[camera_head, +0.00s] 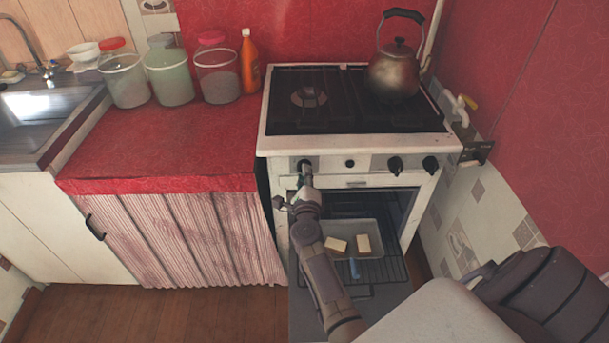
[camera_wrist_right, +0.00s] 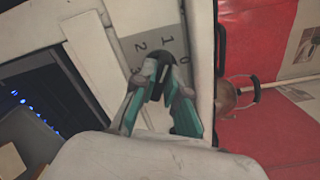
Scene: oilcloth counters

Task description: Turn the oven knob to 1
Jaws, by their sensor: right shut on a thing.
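The oven knob (camera_head: 306,164) is the leftmost control on the white stove's (camera_head: 450,142) front panel. My right gripper (camera_head: 305,176) reaches it from below and partly hides it. In the right wrist view the gripper (camera_wrist_right: 163,84) has its two teal fingers on either side of the black knob (camera_wrist_right: 157,92), shut on it. The printed numbers 0, 1, 2 and 3 (camera_wrist_right: 153,52) show on the grey panel around the knob. Which number the knob points at I cannot tell. My left gripper is not in view.
The oven (camera_head: 350,205) is open below the panel, with a tray (camera_head: 376,228) holding two pale blocks and a blue-handled thing. More black knobs (camera_head: 394,166) sit to the right. A kettle (camera_head: 396,72) stands on the hob. Jars and an orange bottle (camera_head: 250,62) stand on the red counter.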

